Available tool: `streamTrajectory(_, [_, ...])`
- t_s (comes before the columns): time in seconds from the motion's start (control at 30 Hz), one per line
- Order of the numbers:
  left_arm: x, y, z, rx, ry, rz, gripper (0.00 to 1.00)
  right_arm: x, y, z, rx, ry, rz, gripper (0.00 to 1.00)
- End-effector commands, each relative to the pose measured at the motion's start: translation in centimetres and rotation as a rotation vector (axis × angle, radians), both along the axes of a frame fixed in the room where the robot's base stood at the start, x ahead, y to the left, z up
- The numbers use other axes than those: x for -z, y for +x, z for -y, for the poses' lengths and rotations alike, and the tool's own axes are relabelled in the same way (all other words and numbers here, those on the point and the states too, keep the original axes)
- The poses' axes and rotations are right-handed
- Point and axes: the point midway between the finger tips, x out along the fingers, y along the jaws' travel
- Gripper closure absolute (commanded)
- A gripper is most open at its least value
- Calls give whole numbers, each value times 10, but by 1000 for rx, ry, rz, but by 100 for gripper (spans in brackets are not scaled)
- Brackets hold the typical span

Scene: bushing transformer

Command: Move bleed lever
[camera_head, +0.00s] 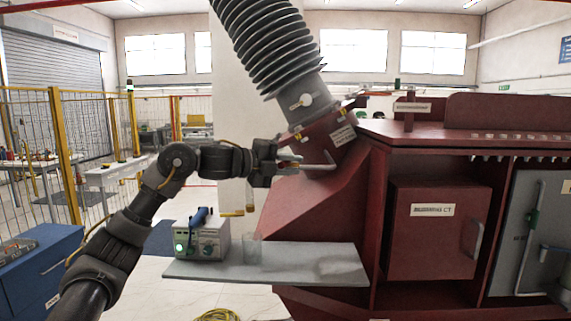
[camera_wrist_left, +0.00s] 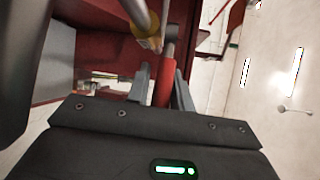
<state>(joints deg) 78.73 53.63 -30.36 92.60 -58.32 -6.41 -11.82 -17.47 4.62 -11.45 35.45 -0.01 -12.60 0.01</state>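The bleed lever shows in the left wrist view as a red handle (camera_wrist_left: 164,86) on a grey rod, between the two fingers of my left gripper (camera_wrist_left: 162,90). The fingers lie close along both sides of the handle; I cannot tell whether they press on it. In the head view my left gripper (camera_head: 289,161) is at the dark red turret under the ribbed bushing (camera_head: 268,45). A bent pale bar (camera_head: 321,166) shows just right of its fingertips. The lever's far end is partly hidden. My right gripper is not in view.
A grey shelf (camera_head: 310,268) below the gripper carries a small test box (camera_head: 201,239) with a green light and a clear container (camera_head: 252,249). The red transformer body (camera_head: 437,230) stands at the right. In the left wrist view a yellow-ringed pipe (camera_wrist_left: 146,27) is close beyond the fingers.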

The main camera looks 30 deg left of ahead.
Motion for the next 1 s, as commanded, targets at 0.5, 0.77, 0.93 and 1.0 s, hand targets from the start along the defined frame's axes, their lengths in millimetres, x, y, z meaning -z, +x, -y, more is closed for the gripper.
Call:
streamTrajectory(0.5, [-1,-9,-8,-6,1,4,62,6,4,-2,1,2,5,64])
streamTrajectory(0.77, [-6,-51,-33,-7,1,6,62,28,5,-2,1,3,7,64])
streamTrajectory(0.93, [-11,-76,-48,-6,1,4,62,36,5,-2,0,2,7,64])
streamTrajectory(1.0, [-13,-83,-52,-5,1,4,62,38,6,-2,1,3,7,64])
